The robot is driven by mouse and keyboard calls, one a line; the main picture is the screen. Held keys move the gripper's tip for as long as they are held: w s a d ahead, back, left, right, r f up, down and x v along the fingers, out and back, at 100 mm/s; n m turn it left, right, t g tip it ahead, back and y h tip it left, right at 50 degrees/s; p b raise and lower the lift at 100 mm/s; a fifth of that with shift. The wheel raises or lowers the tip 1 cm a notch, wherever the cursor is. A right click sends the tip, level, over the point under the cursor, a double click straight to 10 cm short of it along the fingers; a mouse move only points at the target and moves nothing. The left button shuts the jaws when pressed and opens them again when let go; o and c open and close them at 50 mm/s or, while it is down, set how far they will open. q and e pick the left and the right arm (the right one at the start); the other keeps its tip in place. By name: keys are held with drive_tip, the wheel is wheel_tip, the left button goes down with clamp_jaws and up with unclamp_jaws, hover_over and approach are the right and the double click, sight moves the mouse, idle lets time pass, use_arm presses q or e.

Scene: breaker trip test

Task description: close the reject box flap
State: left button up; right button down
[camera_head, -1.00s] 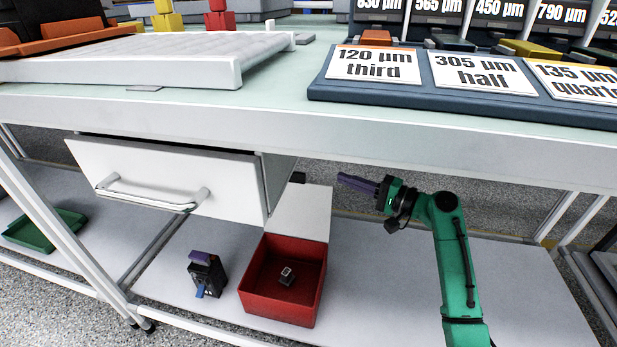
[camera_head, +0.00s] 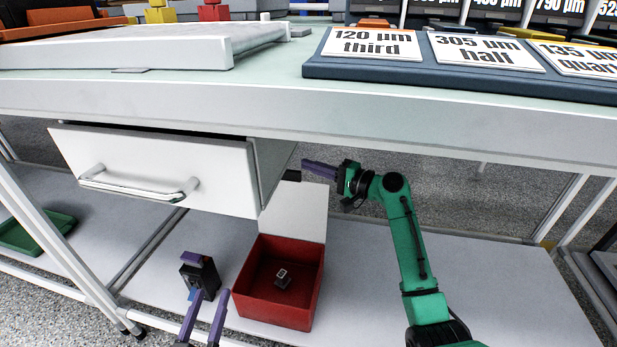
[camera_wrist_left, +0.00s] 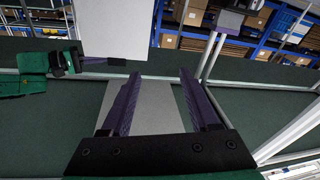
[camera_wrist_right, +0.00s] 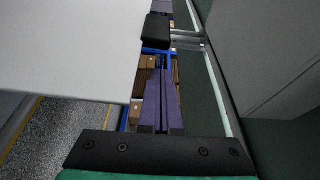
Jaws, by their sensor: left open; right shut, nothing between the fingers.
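The red reject box (camera_head: 274,305) stands on the lower shelf with its pale flap (camera_head: 296,212) open, raised at the back. A small dark part (camera_head: 283,279) lies inside. A black block (camera_head: 292,175) shows by the flap's top left corner and ahead of the fingers in the right wrist view (camera_wrist_right: 156,30). My right gripper (camera_head: 305,164) is shut and empty, close to the flap's upper edge; contact cannot be told. My left gripper (camera_head: 213,293) is open and empty, low in front of the box's left side; its spread fingers show in the left wrist view (camera_wrist_left: 160,80).
A white drawer (camera_head: 150,165) hangs partly open above and left of the box. The bench top (camera_head: 270,100) overhangs the shelf. A black device (camera_head: 208,275) with a purple top stands left of the box. The shelf (camera_head: 480,285) is clear at right.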

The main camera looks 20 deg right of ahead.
sight(308, 184)
drive_tip(key=s+a, duration=0.2)
drive_tip(key=s, duration=0.1)
drive_tip(key=shift+s+b, duration=0.15)
drive_tip(key=shift+b, duration=0.25)
use_arm(q)
wheel_tip(308, 184, up, 12)
drive_tip(key=w+a+t, duration=0.1)
drive_tip(key=w+t, duration=0.2)
drive_tip(key=shift+f+m+t+h, duration=0.25)
drive_tip(key=shift+m+t+h, duration=0.05)
drive_tip(key=shift+h, duration=0.1)
drive_tip(key=shift+s+f, duration=0.1)
drive_tip(key=shift+f, duration=0.05)
use_arm(e)
drive_tip(key=shift+a, duration=0.15)
